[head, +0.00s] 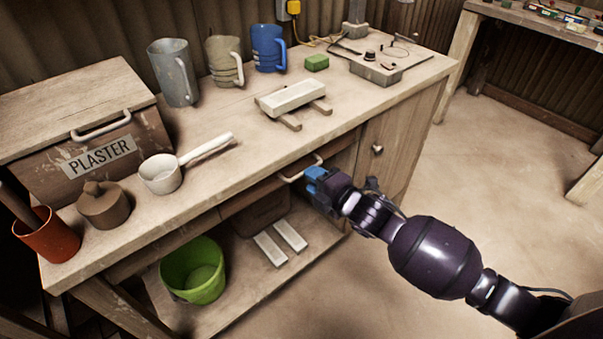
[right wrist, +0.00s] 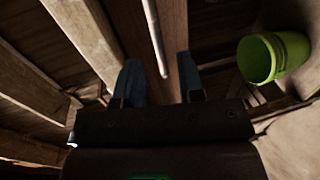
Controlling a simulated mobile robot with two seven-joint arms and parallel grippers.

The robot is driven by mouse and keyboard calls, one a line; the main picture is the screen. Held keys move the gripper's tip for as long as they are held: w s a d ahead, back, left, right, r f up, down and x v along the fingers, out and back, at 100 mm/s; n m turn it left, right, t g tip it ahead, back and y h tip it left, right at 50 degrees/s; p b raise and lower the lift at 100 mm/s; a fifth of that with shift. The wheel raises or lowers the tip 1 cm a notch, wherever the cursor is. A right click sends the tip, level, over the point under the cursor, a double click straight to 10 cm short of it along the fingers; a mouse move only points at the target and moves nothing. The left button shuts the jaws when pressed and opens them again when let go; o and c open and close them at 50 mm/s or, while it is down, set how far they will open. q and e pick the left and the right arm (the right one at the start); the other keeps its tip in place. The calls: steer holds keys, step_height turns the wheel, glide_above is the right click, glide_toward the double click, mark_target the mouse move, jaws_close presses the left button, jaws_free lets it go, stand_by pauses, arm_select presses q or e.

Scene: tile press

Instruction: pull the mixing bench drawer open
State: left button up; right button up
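The mixing bench (head: 225,165) has a drawer front (head: 262,192) under its top. The drawer handle (head: 292,177) is a pale bar on that front; I cannot tell whether the drawer is fully shut. My right gripper (head: 313,178) is at the handle, its blue fingers partly covering it. In the right wrist view, the fingers of my right gripper (right wrist: 160,82) stand apart, and the handle (right wrist: 155,38) lies between them with gaps on both sides. The fingers do not look closed on it. My left gripper is not in view.
A green bucket (head: 194,270) stands on the lower shelf, near two pale bars (head: 279,243). A white ladle (head: 162,174), jugs (head: 173,72) and a plaster box (head: 75,150) are on the bench. A cabinet door (head: 395,145) is right of the drawer.

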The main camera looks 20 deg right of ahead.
steer(key=shift+b+x, duration=0.45)
steer(key=shift+x, duration=1.8)
steer(key=shift+c, duration=0.2)
jaws_close()
